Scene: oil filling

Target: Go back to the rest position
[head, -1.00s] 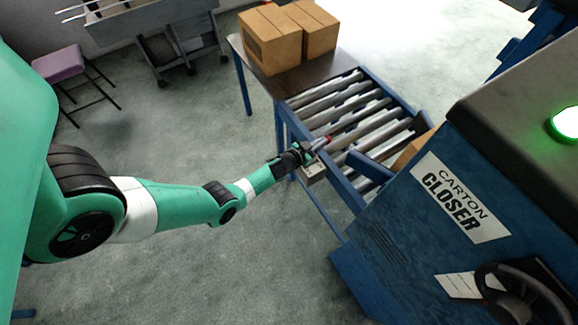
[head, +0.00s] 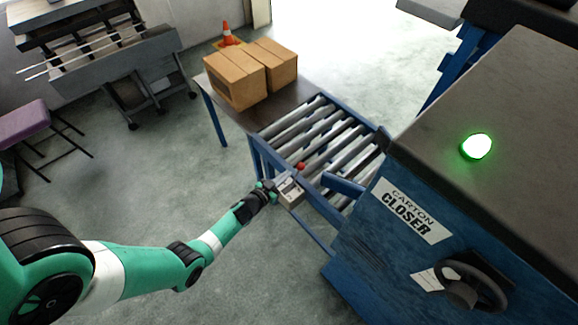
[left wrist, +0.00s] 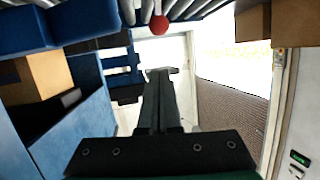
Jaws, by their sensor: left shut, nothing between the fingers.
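My left arm comes in from the left in the head view. Its gripper (head: 283,184) is at the near side of the roller conveyor (head: 318,140), beside a small grey control box (head: 290,194) with a red button (head: 300,166). In the left wrist view, the gripper (left wrist: 160,74) has its fingers together with nothing between them. The red button also shows there (left wrist: 159,25), apart from and above the fingertips in the picture. My right gripper is not in view.
The blue carton closer (head: 400,250) with a lit green lamp (head: 477,146) and a handwheel (head: 470,284) stands at the right. Cardboard boxes (head: 236,78) sit on the table behind the conveyor. A purple stool (head: 22,122) stands at the left. The floor (head: 130,190) between is clear.

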